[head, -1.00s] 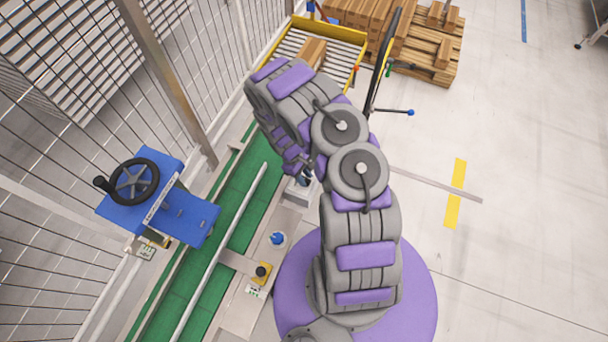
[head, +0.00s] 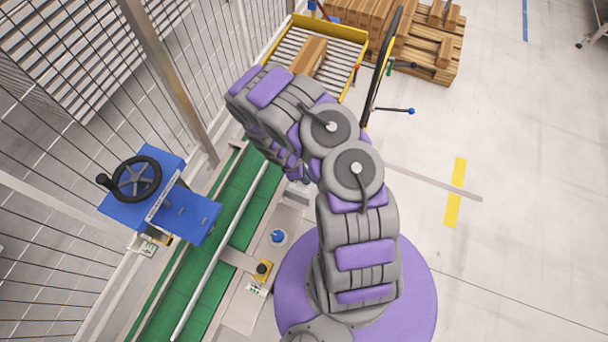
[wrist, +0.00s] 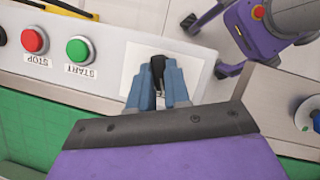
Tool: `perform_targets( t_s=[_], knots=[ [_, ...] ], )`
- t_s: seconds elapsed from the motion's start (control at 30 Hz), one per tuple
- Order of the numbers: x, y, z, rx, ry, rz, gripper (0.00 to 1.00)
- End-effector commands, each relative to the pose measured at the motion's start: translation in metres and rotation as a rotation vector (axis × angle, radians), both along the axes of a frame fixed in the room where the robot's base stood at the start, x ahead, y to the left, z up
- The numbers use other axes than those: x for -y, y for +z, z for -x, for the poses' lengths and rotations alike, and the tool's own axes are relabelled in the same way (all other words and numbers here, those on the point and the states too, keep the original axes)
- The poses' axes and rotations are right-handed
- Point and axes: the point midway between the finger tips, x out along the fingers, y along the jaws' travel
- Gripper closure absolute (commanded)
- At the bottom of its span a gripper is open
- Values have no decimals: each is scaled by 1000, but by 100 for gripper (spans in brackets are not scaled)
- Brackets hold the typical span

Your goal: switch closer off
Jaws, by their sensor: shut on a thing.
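In the wrist view, my gripper (wrist: 157,82) has its two blue-grey fingers closed around a small black switch handle (wrist: 157,65). The handle stands on a white plate (wrist: 190,62) set in a pale machine panel. The fingers cover its lower part, so its full shape and setting cannot be read. No label for the closer shows.
A red STOP button (wrist: 34,40) and a green START button (wrist: 79,49) sit left of the switch. A green conveyor (head: 215,255) runs alongside. A blue handwheel unit (head: 165,200) and fence stand left. A cardboard box (head: 309,57) lies on the rollers.

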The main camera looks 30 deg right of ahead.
Motion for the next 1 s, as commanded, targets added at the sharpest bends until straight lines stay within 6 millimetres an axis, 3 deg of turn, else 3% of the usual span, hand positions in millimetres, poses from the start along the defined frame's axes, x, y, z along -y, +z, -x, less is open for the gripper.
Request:
perform_targets(
  t_s=[0.37, 0.4, 0.63, 1.0],
  knots=[
    [0, 0, -1, 2, 7, 0, 100],
    [0, 0, -1, 2, 7, 0, 80],
    [0, 0, 0, 1, 6, 0, 58],
    [-3, 7, -2, 2, 7, 1, 57]
  ],
)
